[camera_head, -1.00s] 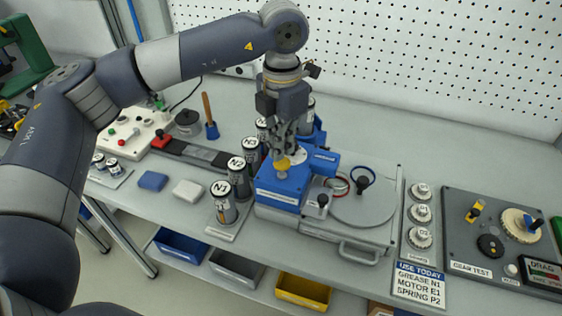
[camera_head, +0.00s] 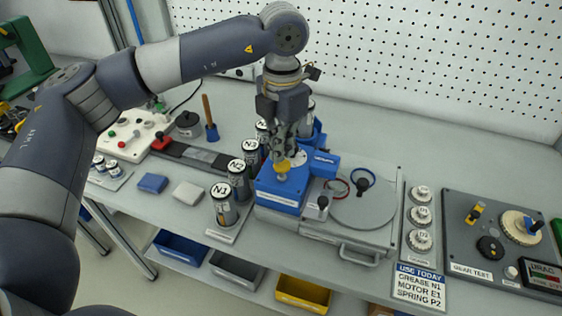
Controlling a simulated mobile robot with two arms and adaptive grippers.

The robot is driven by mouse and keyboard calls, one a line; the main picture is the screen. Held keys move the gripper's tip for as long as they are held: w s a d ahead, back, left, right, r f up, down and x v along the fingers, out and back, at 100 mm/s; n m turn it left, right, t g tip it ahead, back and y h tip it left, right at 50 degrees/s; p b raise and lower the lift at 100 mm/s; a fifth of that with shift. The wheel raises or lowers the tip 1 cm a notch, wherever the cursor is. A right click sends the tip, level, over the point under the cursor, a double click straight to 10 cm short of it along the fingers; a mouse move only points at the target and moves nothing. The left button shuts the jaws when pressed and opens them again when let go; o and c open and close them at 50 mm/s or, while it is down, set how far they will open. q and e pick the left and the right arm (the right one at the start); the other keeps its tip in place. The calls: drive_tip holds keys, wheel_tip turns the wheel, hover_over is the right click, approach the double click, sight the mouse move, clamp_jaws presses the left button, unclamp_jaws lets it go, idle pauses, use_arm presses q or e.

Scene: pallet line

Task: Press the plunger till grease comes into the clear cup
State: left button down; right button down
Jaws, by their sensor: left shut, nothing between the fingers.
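The plunger is a yellow knob (camera_head: 283,167) on top of the blue grease unit (camera_head: 279,191). My left gripper (camera_head: 284,157) points straight down, shut and empty, with its fingertips right over the knob; they look to be touching it or very close. I cannot make out the clear cup for sure; a small clear and black item (camera_head: 317,207) stands at the right front of the blue unit. I cannot see grease in it. My right gripper is not in view.
Grease cans stand in a row left of the unit, the front one marked N1 (camera_head: 224,204). A round grey plate (camera_head: 363,203) lies to the right. A sign (camera_head: 419,286) reads "USE TODAY GREASE N1, MOTOR E1, SPRING P2". A gear tester (camera_head: 500,250) is far right.

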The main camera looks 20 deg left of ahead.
sight(282, 163)
use_arm(q)
drive_tip(key=shift+f, duration=0.15)
drive_tip(key=shift+f+b, duration=1.9)
drive_tip(key=shift+f, duration=0.2)
drive_tip(key=shift+r, duration=0.15)
drive_tip(key=shift+r+p, duration=2.05)
drive_tip(key=shift+r, duration=1.55)
drive_tip(key=shift+s+f, duration=0.1)
